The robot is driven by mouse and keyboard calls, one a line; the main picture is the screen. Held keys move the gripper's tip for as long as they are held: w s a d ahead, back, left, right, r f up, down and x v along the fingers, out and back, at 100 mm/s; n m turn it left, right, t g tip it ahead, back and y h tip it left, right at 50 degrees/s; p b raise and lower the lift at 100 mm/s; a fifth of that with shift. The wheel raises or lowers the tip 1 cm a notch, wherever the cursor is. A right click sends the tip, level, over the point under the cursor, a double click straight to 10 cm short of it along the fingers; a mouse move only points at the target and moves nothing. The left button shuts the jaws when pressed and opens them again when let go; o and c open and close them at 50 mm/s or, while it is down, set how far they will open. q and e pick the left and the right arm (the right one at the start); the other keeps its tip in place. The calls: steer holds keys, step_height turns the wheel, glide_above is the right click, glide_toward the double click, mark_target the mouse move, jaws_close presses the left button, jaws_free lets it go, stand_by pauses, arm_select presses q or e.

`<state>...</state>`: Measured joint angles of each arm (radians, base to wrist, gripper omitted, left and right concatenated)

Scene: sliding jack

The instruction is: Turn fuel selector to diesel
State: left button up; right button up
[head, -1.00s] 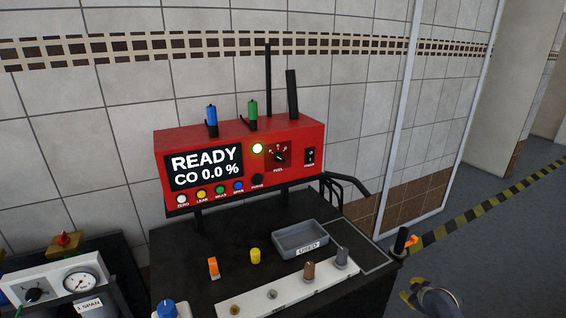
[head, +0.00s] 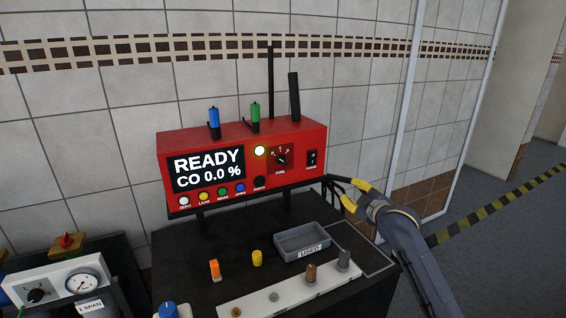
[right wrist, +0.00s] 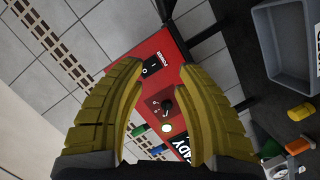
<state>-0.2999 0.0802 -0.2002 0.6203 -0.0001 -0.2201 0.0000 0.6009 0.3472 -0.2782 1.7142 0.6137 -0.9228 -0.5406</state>
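The fuel selector (head: 282,159) is a small black knob on a dark red plate, on the front of the red analyser box (head: 320,139). Its marks are too small to read, and I cannot tell its setting. My right gripper (head: 351,194) is open and empty, to the right of and below the box's right end, with yellow fingers pointing left. In the right wrist view the selector (right wrist: 167,106) shows between the spread fingers (right wrist: 168,98), apart from them. My left gripper is not in view.
A black power switch (head: 312,158) and a lit round lamp (head: 259,151) flank the selector. The screen (head: 206,171) reads READY, CO 0.0 %. A grey tray (head: 302,241), an orange piece (head: 214,270) and a yellow piece (head: 257,258) are on the black cart top below.

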mark_target(284, 162)
steer(key=s+a+r+n+y, duration=0.1)
steer(key=s+a+r+y, duration=0.15)
steer(key=a, duration=0.55)
steer(key=s+a+r+n+y, duration=0.1)
steer(key=a+r, duration=0.2)
steer(key=a, duration=0.4)
steer(key=shift+t, duration=0.4)
steer(key=x, duration=1.7)
steer(key=shift+a+r, duration=0.2)
steer(key=shift+a, duration=0.15)
jaws_close()
